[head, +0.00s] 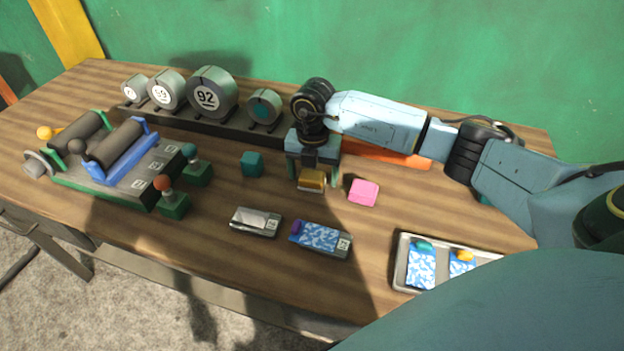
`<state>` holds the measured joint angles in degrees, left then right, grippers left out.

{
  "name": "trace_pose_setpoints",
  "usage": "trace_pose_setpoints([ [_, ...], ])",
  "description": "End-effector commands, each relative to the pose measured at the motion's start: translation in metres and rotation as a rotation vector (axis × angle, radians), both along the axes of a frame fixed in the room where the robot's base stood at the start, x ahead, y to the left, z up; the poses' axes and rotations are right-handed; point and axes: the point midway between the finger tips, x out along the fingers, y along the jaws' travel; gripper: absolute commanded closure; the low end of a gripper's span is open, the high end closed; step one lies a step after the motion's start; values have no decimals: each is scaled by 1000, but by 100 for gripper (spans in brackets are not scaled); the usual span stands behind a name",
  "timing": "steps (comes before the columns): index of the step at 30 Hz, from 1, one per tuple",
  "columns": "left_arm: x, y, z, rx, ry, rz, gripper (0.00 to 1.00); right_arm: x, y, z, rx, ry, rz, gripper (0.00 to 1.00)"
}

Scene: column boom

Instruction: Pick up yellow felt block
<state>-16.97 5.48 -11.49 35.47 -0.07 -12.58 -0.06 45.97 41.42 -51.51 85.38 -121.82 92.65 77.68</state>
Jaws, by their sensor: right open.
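The yellow felt block (312,182) lies on the wooden table near its middle. My right gripper (314,176) comes in from the right and points down over the block. Its jaws are open, with one finger on each side of the block as seen from here. The gripper body hides the block's rear part. I cannot tell whether the fingers touch it. My left gripper is not in view.
A pink block (363,192) lies just right of my right gripper, and a teal block (252,163) to its left. Two small trays (255,222) (320,238) lie in front. A larger tray (400,262) is at the front right. Round dials (212,92) stand behind.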

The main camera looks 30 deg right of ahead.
Motion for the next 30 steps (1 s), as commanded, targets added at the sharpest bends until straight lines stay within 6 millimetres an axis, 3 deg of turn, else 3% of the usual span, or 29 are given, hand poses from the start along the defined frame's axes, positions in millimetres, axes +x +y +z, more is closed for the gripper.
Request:
trace_pose_setpoints([
  [1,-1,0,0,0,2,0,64,0,0,0,0,0,0,24],
  [12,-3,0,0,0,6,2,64,0,0,1,1,-1,0,70],
  [20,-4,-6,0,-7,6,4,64,1,0,6,1,-3,0,70],
  [30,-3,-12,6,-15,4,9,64,1,0,68,1,-6,1,70],
])
